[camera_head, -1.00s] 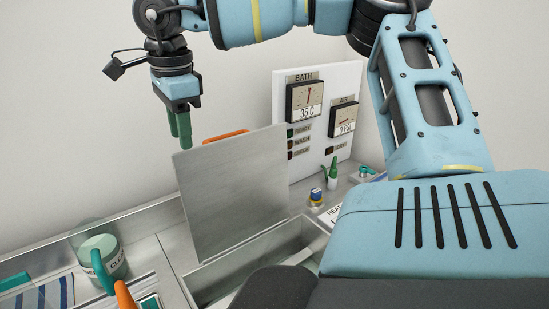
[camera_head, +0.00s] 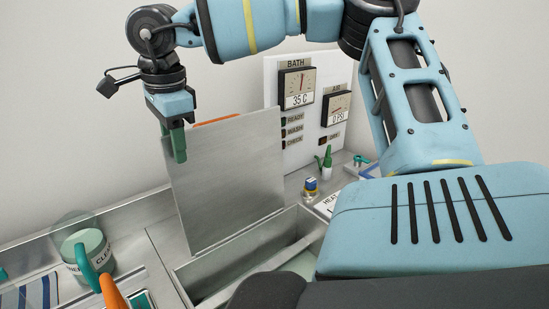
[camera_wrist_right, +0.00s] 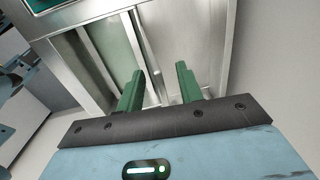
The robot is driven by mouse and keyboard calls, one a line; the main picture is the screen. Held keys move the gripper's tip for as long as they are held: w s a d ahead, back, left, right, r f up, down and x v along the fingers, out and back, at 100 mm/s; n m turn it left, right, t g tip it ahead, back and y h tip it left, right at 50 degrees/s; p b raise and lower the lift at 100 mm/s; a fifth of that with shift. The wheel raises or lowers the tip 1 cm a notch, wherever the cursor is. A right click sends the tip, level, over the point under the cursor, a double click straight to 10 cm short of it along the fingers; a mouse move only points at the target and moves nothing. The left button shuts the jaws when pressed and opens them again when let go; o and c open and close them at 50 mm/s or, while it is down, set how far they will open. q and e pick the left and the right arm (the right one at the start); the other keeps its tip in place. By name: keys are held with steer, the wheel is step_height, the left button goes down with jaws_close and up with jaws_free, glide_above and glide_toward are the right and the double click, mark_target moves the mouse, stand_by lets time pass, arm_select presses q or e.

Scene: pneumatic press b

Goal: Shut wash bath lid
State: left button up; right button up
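The wash bath lid (camera_head: 225,180) is a flat grey metal plate. It stands open, nearly upright, along the back-left side of the rectangular metal wash bath (camera_head: 205,289). My right gripper (camera_head: 177,145) points down at the lid's upper left corner, with green fingers overlapping its edge in the head view. In the right wrist view the two fingers (camera_wrist_right: 158,88) are apart with a clear gap, and metal panels show beyond them. I cannot tell whether a finger touches the lid. My left gripper is not in view.
A gauge panel (camera_head: 346,75) reading 35 C stands behind the lid. An orange object (camera_head: 218,120) shows over its top edge. A labelled cup (camera_head: 88,246) stands left.

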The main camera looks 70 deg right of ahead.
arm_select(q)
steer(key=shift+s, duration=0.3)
arm_select(e)
steer(key=s, duration=0.1)
steer(key=s+a, duration=0.2)
steer(key=shift+s, duration=0.3)
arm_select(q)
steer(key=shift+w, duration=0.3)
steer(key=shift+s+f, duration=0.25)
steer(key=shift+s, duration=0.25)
arm_select(e)
steer(key=s, duration=0.1)
steer(key=s+a, duration=0.2)
steer(key=shift+s+f, duration=0.25)
steer(key=shift+f, duration=0.05)
